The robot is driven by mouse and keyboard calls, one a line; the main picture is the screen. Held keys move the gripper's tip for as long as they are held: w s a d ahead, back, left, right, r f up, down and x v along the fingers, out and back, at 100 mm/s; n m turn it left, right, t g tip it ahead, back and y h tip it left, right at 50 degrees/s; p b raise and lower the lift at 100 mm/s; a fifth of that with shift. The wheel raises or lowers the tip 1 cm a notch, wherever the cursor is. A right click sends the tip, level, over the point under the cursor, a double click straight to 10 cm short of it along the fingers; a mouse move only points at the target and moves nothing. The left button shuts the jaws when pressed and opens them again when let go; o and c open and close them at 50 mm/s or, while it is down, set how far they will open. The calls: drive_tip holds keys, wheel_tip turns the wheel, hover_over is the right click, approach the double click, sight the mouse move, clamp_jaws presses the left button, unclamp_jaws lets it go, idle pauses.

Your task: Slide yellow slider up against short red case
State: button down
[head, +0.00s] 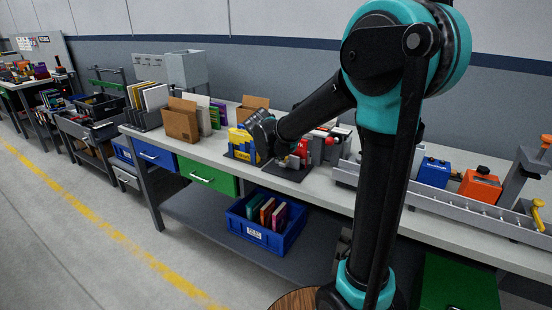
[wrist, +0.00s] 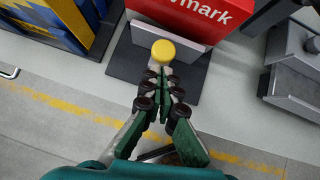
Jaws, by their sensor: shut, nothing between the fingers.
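The yellow slider shows in the wrist view as a round yellow knob (wrist: 163,50) on a pale upright plate (wrist: 180,52). The short red case (wrist: 195,14), with white lettering, stands just beyond that plate. I cannot tell whether plate and case touch. Both are over a dark base plate (wrist: 193,84). My gripper (wrist: 163,76) is shut and empty, its fingertips just on the near side of the knob; contact is unclear. The knob is not clear there.
Yellow and blue boxes (wrist: 55,22) stand close on the left in the wrist view. A grey fixture (wrist: 293,72) is on the right. In the head view, a long grey tray (head: 440,197) with blue and orange cases lies to the right. Cardboard and books stand left.

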sight(286, 156)
drive_tip(key=shift+w+d, duration=0.2)
drive_tip(key=shift+w, duration=0.15)
drive_tip(key=shift+w+d, duration=0.6)
drive_tip(key=shift+w, duration=0.25)
drive_tip(key=shift+w+d, duration=0.6)
drive_tip(key=shift+w, duration=0.2)
